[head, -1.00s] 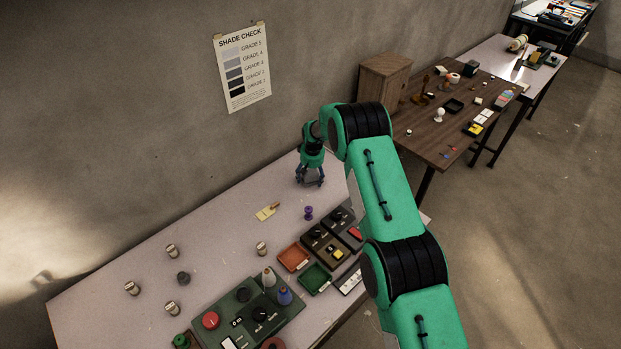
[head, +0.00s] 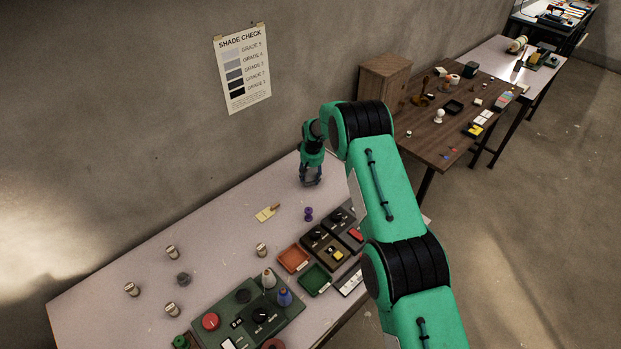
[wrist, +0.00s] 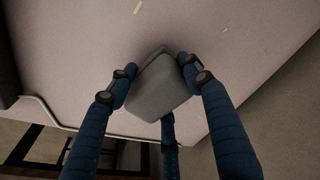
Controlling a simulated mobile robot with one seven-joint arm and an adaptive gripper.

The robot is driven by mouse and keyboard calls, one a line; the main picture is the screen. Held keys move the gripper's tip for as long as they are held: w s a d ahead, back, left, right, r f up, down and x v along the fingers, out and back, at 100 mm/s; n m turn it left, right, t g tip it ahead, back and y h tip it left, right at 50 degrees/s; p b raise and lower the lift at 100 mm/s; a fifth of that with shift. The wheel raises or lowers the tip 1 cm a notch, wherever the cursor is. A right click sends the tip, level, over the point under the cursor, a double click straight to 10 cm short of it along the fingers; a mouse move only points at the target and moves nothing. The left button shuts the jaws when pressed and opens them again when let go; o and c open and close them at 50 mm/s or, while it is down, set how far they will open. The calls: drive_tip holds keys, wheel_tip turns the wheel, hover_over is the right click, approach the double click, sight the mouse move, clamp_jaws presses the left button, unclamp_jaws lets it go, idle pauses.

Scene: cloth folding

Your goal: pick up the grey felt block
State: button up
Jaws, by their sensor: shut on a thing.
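The grey felt block (wrist: 160,90) shows in the middle of the wrist view, between the fingers of my gripper (wrist: 158,82). The blue fingers press on it from both sides, and a further finger shows below it. The block sits tilted in the grip. In the head view my gripper (head: 311,181) points down at the far end of the pale table (head: 225,235), near the wall. There the block is hard to make out between the fingers. I cannot tell whether it touches the table.
A small yellow card (head: 266,213) and a purple piece (head: 308,213) lie nearest the gripper. An orange tray (head: 293,258), a green tray (head: 315,278) and a control box (head: 245,318) stand along the front. Several small cylinders stand at left. The wall is close behind.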

sight(310, 169)
drive_tip(key=shift+r, duration=4.35)
